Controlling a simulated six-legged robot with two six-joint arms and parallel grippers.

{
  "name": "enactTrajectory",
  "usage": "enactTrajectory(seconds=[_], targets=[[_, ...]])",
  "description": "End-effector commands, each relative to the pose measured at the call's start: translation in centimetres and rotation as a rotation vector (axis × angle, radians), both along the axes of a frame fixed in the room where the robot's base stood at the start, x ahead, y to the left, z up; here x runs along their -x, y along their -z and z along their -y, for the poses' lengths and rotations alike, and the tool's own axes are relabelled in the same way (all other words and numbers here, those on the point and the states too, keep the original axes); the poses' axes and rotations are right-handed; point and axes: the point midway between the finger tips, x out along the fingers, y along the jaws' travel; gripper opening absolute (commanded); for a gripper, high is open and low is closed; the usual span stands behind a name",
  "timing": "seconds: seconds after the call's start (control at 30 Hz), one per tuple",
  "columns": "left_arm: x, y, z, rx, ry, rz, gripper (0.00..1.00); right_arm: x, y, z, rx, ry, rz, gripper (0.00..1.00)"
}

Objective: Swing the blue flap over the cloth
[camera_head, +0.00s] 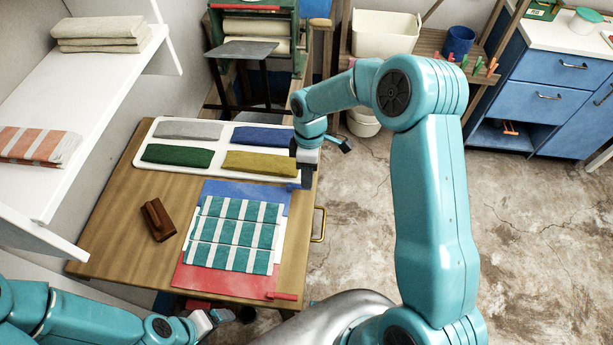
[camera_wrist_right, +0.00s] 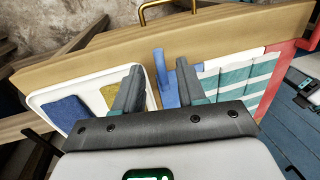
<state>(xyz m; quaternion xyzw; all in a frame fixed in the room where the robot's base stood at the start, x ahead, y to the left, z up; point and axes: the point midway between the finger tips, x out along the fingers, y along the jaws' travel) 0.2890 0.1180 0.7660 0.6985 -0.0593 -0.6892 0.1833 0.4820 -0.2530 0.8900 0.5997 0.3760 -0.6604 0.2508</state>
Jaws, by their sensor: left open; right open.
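The teal-and-white striped cloth (camera_head: 236,232) lies flat on a folding board on the wooden table. The blue flap (camera_head: 246,191) lies open at the board's far side, partly under the cloth, with a blue tab (camera_head: 294,187) at its right end. My open right gripper (camera_head: 307,178) is at this tab. In the right wrist view the blue tab (camera_wrist_right: 159,62) shows between the spread fingers of my right gripper (camera_wrist_right: 159,72); I cannot tell whether they touch it. My left gripper (camera_head: 218,317) is open and empty near the table's front edge, away from the board.
A red flap (camera_head: 192,279) with a red tab (camera_head: 282,296) lies at the board's near side. A white tray (camera_head: 223,123) with several folded cloths stands close behind the blue flap. A brown wooden block (camera_head: 158,219) lies to the left. White shelves (camera_head: 100,85) overhang the left side.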

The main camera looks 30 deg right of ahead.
Motion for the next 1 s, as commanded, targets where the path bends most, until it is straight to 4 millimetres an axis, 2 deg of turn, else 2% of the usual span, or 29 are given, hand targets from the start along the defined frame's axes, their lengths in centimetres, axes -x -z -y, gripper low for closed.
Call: enactTrajectory(seconds=[0.1, 0.2, 0.53, 0.57, 0.6, 0.67, 1.0], targets=[[0.0, -0.4, 0.0, 0.0, -0.001, 0.001, 0.84, 0.1, 1.7, -0.3, -0.001, -0.001, -0.002, 0.4], [0.0, -0.5, 0.0, 0.0, -0.001, 0.001, 0.84, 0.1, 2.5, -0.4, 0.0, -0.002, 0.0, 0.4], [0.0, -0.5, 0.0, 0.0, 0.0, 0.001, 0.84, 0.0, 3.0, -0.5, 0.0, -0.002, 0.001, 0.4], [0.0, -0.5, 0.0, 0.0, -0.001, 0.001, 0.84, 0.0, 3.0, -0.5, 0.0, -0.002, 0.001, 0.34], [0.0, -0.5, 0.0, 0.0, -0.001, 0.001, 0.84, 0.0, 3.0, -0.5, 0.0, -0.002, 0.001, 0.21], [0.0, -0.5, 0.0, 0.0, -0.001, 0.001, 0.84, 0.0, 3.0, -0.5, 0.0, -0.002, 0.001, 0.01], [0.0, -0.1, 0.0, 0.0, 0.0, 0.001, 0.84, 0.2, 2.9, -0.4, 0.013, -0.002, 0.011, 0.0]])
